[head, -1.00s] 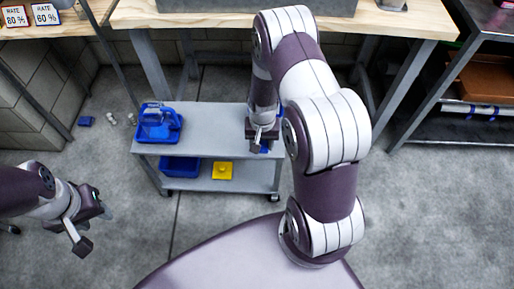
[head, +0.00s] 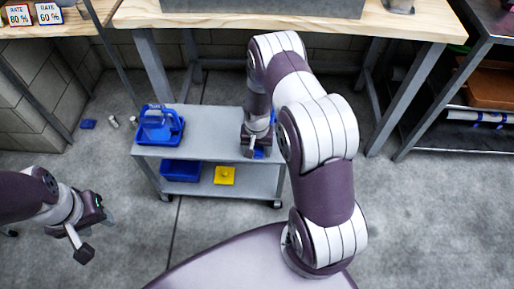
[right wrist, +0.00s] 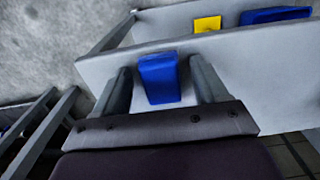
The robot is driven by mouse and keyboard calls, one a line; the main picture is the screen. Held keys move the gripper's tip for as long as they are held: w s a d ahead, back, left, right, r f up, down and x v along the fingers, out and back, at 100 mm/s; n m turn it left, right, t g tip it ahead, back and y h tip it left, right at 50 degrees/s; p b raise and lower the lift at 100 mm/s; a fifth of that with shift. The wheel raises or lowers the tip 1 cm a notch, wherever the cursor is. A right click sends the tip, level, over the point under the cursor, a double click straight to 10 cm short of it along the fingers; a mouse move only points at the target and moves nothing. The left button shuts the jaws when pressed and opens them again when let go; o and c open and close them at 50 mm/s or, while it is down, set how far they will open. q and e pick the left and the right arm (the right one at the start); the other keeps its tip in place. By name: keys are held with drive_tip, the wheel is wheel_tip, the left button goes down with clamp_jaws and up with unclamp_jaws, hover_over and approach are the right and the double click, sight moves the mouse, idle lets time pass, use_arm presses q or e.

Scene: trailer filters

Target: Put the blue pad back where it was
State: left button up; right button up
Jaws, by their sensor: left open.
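A blue pad (head: 259,153) is at the front right of the grey cart's top shelf (head: 215,137), partly hidden by my right gripper. In the right wrist view the blue pad (right wrist: 160,78) is between the two fingers of my right gripper (right wrist: 165,85), with a gap on each side. These fingers are apart. My left gripper (head: 92,228) is open and empty over the floor at the left, away from the cart.
A blue caddy (head: 160,128) stands at the top shelf's left end. A blue bin (head: 181,171) and a yellow pad (head: 224,175) are on the lower shelf. A blue item (head: 88,124) lies on the floor. A wooden workbench (head: 225,22) stands behind the cart.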

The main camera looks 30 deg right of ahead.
wheel_tip(320, 180, up, 11)
drive_tip(key=p, duration=0.4)
wheel_tip(320, 180, up, 12)
drive_tip(key=n, duration=0.4)
hover_over(257, 150)
drive_tip(key=s+a, duration=0.5)
drive_tip(key=s+a+r+n+t, duration=0.1)
drive_tip(key=s+r, duration=0.3)
drive_tip(key=s, duration=0.4)
drive_tip(key=shift+a+r+n, duration=0.25)
drive_tip(key=shift+a+n, duration=0.55)
drive_tip(key=shift+a, duration=0.05)
